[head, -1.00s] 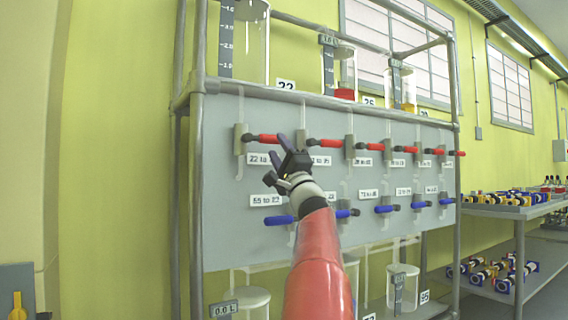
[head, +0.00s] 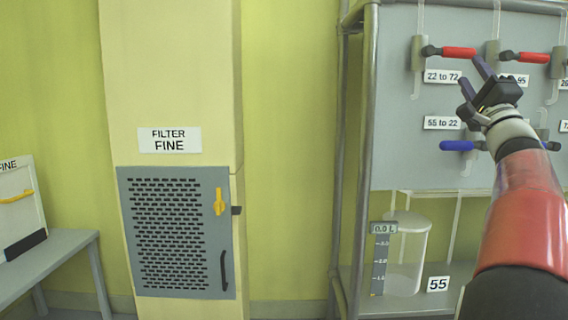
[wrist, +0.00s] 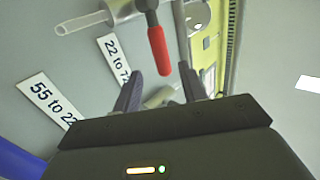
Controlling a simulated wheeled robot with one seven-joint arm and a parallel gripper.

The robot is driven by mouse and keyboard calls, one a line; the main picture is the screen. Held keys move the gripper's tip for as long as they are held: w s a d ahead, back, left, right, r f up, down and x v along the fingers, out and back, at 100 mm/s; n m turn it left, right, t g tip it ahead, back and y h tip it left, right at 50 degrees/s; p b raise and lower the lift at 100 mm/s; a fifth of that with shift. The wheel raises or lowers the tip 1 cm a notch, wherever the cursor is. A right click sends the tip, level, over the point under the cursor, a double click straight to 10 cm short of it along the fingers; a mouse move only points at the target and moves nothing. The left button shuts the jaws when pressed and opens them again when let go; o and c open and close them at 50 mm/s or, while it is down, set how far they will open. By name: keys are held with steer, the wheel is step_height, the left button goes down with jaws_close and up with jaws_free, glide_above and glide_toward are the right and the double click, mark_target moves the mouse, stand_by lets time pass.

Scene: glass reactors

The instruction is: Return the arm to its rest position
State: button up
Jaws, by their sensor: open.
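My gripper (head: 472,80) is raised in front of the valve panel at the right of the head view. Its two dark fingers are spread apart with nothing between them. In the wrist view the open fingers (wrist: 165,92) point toward the panel near a red valve handle (wrist: 157,50) and the "22 to 72" label (wrist: 113,58). I cannot tell the exact gap between the fingers and the handle. My red arm reaches up from the lower right corner of the head view.
The grey panel (head: 395,150) carries red handles (head: 459,53) and a blue handle (head: 457,145). A glass vessel (head: 406,255) stands on the lower shelf. Left of the rack are a filter cabinet (head: 180,235) with a yellow latch and a grey bench (head: 60,255).

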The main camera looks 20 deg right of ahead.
steer(key=w+a+f+n+g+y, duration=0.35)
steer(key=a+f+y, duration=0.25)
steer(key=a, duration=0.6)
steer(key=w+a+f+n+g+y, duration=0.3)
steer(key=a+f+n+y, duration=0.25)
steer(key=a, duration=0.55)
steer(key=s+a+f+n+g+y, duration=0.1)
steer(key=s+a+f+n+g, duration=0.15)
steer(key=a+f, duration=0.4)
steer(key=s+a+f+n+g, duration=0.2)
steer(key=a+f+g, duration=0.2)
steer(key=a+f, duration=0.25)
steer(key=s+a+f+n+g+h, duration=0.3)
steer(key=s+f+n+g, duration=0.1)
steer(key=s+f, duration=0.75)
steer(key=s+a+f+n+g+h, duration=0.2)
steer(key=s+f+n+g+h, duration=0.15)
steer(key=s+f, duration=0.8)
step_height(320, 180, up, 12)
steer(key=w+p, duration=0.2)
steer(key=p, duration=1.1)
steer(key=shift+w+r+y+p, duration=0.2)
steer(key=shift+y+p, duration=0.1)
steer(key=shift+c, duration=0.4)
